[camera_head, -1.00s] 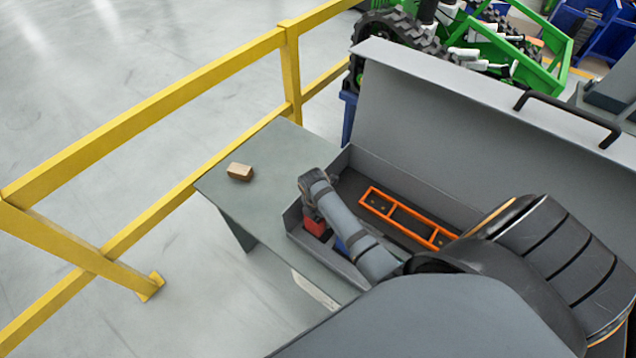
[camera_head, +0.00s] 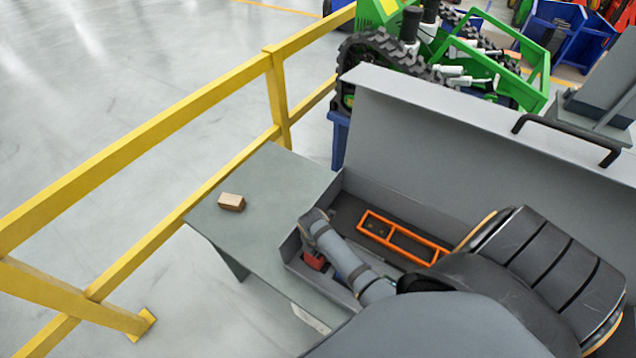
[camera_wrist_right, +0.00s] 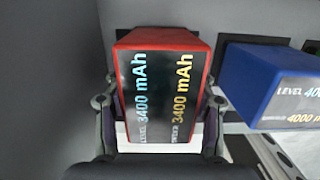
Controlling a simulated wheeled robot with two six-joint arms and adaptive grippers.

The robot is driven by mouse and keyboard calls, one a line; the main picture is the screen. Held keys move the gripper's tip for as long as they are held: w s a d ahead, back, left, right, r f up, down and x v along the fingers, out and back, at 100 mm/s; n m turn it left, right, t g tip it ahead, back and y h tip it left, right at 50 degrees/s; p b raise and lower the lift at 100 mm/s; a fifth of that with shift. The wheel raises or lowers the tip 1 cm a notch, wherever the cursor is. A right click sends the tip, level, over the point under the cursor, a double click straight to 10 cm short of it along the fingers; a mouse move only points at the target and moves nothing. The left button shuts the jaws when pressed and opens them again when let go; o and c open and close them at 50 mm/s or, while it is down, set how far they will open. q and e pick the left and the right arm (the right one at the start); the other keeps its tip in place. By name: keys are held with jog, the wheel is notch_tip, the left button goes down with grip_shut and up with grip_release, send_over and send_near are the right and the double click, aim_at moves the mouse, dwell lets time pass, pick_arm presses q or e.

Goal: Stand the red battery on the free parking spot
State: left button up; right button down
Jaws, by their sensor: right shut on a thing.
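The red battery (camera_wrist_right: 160,85) fills the middle of the right wrist view, with a dark label reading 3400 mAh. My right gripper (camera_wrist_right: 160,125) is shut on it, one finger on each side. In the head view the red battery (camera_head: 314,261) shows small inside the grey box, at its left end and mostly behind my right arm. A blue battery (camera_wrist_right: 275,85) stands to its right in the wrist view, apart from it. I cannot tell whether the red battery touches the box floor. No bare parking spot can be made out. My left gripper is not in view.
The grey box (camera_head: 440,180) has a raised lid and holds an orange frame (camera_head: 403,238). A small brown block (camera_head: 231,202) lies on the grey table (camera_head: 262,190) left of the box. A yellow railing (camera_head: 180,118) runs behind the table. A green tracked carrier (camera_head: 470,60) stands beyond.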

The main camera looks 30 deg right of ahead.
jog(key=c, duration=0.6)
grip_release()
jog(key=shift+w+f, duration=0.1)
jog(key=shift+c, duration=0.2)
jog(key=shift+o, duration=1)
jog(key=shift+w, duration=0.15)
jog(key=shift+r, duration=0.45)
jog(key=r, duration=0.3)
jog(key=a+r+b, duration=0.1)
jog(key=r, duration=0.3)
jog(key=r+b, duration=0.1)
jog(key=r, duration=0.2)
jog(key=shift+s+a+r, duration=0.15)
jog(key=shift+s+r, duration=0.05)
jog(key=shift+s, duration=0.05)
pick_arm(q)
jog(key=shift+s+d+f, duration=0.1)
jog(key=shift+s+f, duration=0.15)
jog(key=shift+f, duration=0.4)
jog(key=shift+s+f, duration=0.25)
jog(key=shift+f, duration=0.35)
pick_arm(e)
jog(key=shift+r, duration=0.5)
